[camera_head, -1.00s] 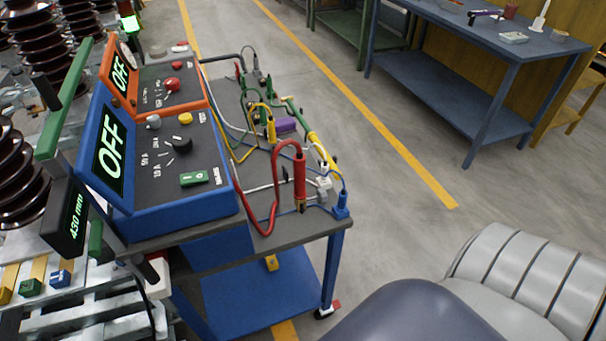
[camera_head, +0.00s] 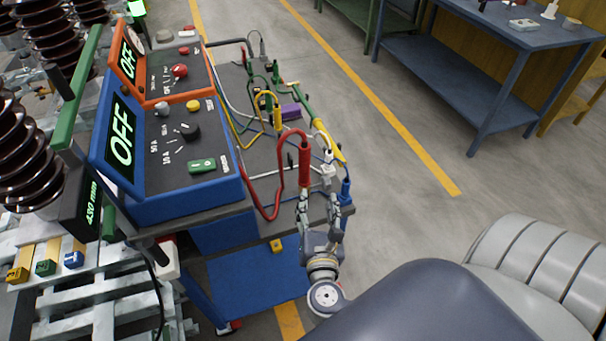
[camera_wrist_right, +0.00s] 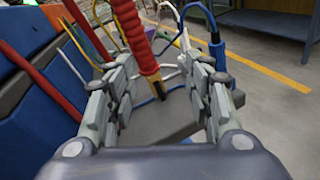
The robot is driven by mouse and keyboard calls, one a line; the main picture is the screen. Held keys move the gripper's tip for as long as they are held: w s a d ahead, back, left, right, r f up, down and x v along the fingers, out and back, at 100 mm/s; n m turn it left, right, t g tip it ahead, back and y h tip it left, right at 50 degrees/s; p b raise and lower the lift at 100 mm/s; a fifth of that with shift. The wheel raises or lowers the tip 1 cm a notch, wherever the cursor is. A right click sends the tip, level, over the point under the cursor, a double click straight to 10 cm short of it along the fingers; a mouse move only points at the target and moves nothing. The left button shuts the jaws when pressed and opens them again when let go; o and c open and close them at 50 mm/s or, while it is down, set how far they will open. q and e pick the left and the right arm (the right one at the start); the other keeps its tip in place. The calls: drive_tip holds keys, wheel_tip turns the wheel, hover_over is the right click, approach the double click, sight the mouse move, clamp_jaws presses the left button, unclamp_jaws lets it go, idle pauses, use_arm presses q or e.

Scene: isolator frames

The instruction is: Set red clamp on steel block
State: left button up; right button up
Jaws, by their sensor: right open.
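The red clamp (camera_head: 304,165) stands upright near the front corner of the cart top, with a red cable looping from its upper end. It also shows in the right wrist view (camera_wrist_right: 134,38). My right gripper (camera_head: 318,199) is at the cart's front edge, just below and in front of the clamp. In the right wrist view its fingers (camera_wrist_right: 162,88) are spread, with the clamp's lower end beyond and between them, not gripped. I cannot tell for certain which thing is the steel block. My left gripper is not in view.
Blue (camera_head: 170,155) and orange (camera_head: 165,75) instrument boxes reading OFF stand left on the cart. Loose cables cross the cart top. The floor to the right is clear.

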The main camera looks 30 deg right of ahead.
sight(305, 168)
drive_tip(key=w+r+n, duration=0.1)
drive_tip(key=w+r+n+t+p, duration=0.1)
drive_tip(key=w, duration=0.1)
drive_tip(key=w+n, duration=0.1)
drive_tip(key=w, duration=0.1)
drive_tip(key=shift+d+r+n+t+y, duration=0.3)
drive_tip(key=shift+d+r, duration=0.1)
drive_tip(key=shift+w+d+p, duration=0.15)
drive_tip(key=shift+w+p, duration=0.15)
drive_tip(key=shift+w, duration=0.05)
drive_tip(key=x, duration=0.1)
drive_tip(key=p+x, duration=0.1)
drive_tip(key=x, duration=0.1)
drive_tip(key=p+x, duration=0.1)
drive_tip(key=x, duration=0.1)
drive_tip(key=shift+r, duration=0.25)
drive_tip(key=shift+w+f, duration=0.1)
drive_tip(key=shift+w, duration=0.1)
drive_tip(key=shift+c, duration=0.9)
clamp_jaws()
